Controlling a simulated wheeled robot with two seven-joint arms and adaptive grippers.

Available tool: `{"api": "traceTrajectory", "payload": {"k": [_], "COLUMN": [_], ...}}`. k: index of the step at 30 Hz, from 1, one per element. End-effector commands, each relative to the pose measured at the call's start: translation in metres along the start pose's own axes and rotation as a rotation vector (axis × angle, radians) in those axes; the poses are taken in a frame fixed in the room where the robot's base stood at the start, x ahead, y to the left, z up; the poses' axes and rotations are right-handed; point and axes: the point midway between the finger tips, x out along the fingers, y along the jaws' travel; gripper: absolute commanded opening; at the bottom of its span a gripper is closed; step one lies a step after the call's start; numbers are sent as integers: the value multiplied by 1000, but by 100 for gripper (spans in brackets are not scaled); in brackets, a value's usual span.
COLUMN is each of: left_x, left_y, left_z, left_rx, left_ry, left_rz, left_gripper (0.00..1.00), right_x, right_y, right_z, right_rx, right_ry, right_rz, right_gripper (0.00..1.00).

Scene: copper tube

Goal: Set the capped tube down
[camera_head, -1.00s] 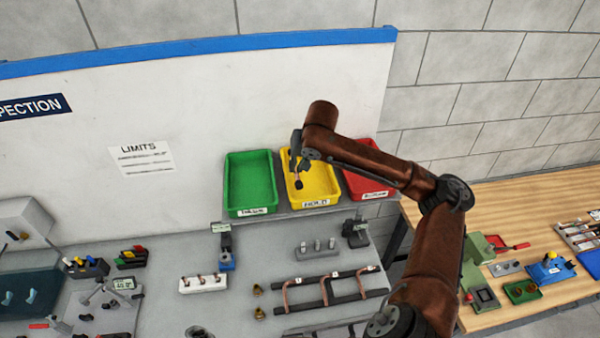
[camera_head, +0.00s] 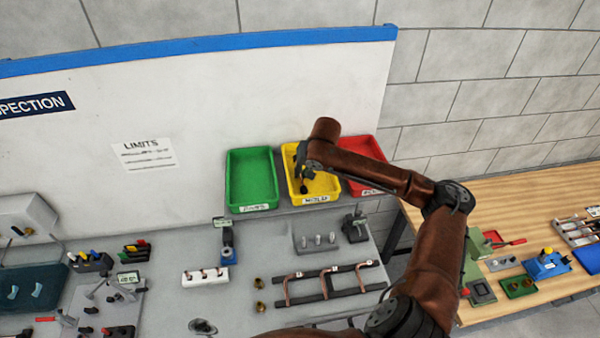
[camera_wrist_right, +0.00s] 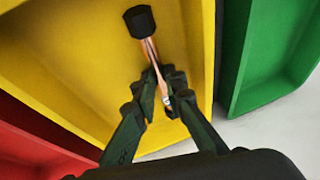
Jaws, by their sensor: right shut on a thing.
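The capped tube (camera_wrist_right: 150,50) is a thin copper tube with a black cap (camera_wrist_right: 139,20) on its far end, seen in the right wrist view. My right gripper (camera_wrist_right: 160,86) is shut on the tube. In the head view, my right gripper (camera_head: 302,170) is over the yellow tray (camera_head: 326,186), and the black cap (camera_head: 304,189) shows below it, inside the tray's outline. Whether the cap touches the tray floor I cannot tell. My left gripper is not clearly in view.
The green tray (camera_head: 251,178) stands left of the yellow one and the red tray (camera_head: 362,182) right of it. Below them, the grey bench holds a rack with bent copper tubes (camera_head: 330,284), a white holder (camera_head: 205,277) and brass fittings (camera_head: 259,283). A wooden table (camera_head: 500,210) is at right.

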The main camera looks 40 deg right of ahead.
Motion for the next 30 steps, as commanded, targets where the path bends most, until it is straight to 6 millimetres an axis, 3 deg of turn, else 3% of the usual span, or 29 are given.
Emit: {"api": "traceTrajectory", "payload": {"k": [6, 16, 30], "left_x": [0, 2, 24], "left_y": [-1, 0, 0], "left_z": [-12, -9, -2], "left_rx": [2, 2, 1], "left_ry": [16, 13, 6], "left_rz": [-1, 0, 0], "left_gripper": [40, 40, 40], "right_x": [1, -7, -97], "right_y": [0, 0, 0], "right_z": [0, -1, -1], "right_rx": [0, 0, -2], "right_ry": [-1, 0, 3], "right_rz": [1, 1, 1], "right_gripper": [18, 18, 18]}}
